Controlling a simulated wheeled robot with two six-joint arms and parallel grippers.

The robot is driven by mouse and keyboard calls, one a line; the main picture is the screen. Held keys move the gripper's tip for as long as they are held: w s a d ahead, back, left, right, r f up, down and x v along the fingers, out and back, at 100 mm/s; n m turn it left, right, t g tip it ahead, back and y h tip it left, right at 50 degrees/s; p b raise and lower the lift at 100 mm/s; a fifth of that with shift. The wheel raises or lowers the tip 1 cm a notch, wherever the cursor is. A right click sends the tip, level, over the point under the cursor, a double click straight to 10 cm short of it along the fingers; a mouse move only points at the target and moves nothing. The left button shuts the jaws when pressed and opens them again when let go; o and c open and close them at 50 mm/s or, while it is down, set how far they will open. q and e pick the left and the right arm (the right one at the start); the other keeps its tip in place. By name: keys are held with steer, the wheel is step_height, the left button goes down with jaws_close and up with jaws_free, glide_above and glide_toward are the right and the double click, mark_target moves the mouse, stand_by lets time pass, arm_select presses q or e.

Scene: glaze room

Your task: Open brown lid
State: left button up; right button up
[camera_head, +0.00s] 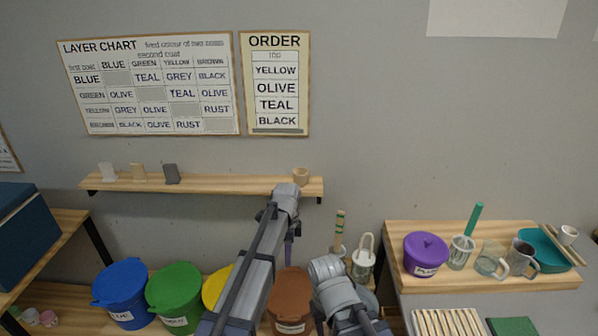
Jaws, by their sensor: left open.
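The brown bucket (290,313) stands on the low bench, between my two arms. Its brown lid (291,281) appears to be on top, and my arms hide the bucket's sides in part. My left arm reaches up to the shelf's front edge and bends down. My left gripper (290,245) hangs above the brown lid, apart from it, open and small in the picture. My right arm comes up just right of the bucket, and its gripper does not show.
Blue (121,292), green (175,298) and yellow (216,287) buckets stand left of the brown one. A glass jar (363,262) is to the right. A purple pot (426,255) stands on the right-hand board (410,232).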

arm_select(q)
steer(key=s+n+y, duration=0.1)
steer(key=s+n, duration=1.3)
steer(key=s, duration=1.1)
steer(key=w+f+m+t+h+b, duration=0.1)
steer(key=w+f+m+t+b, duration=0.1)
steer(key=w+f+m+b, duration=1.2)
steer(key=shift+w+t, duration=0.3)
steer(key=shift+t, duration=0.1)
steer(key=shift+f+b, duration=0.1)
steer(key=shift+b, duration=0.2)
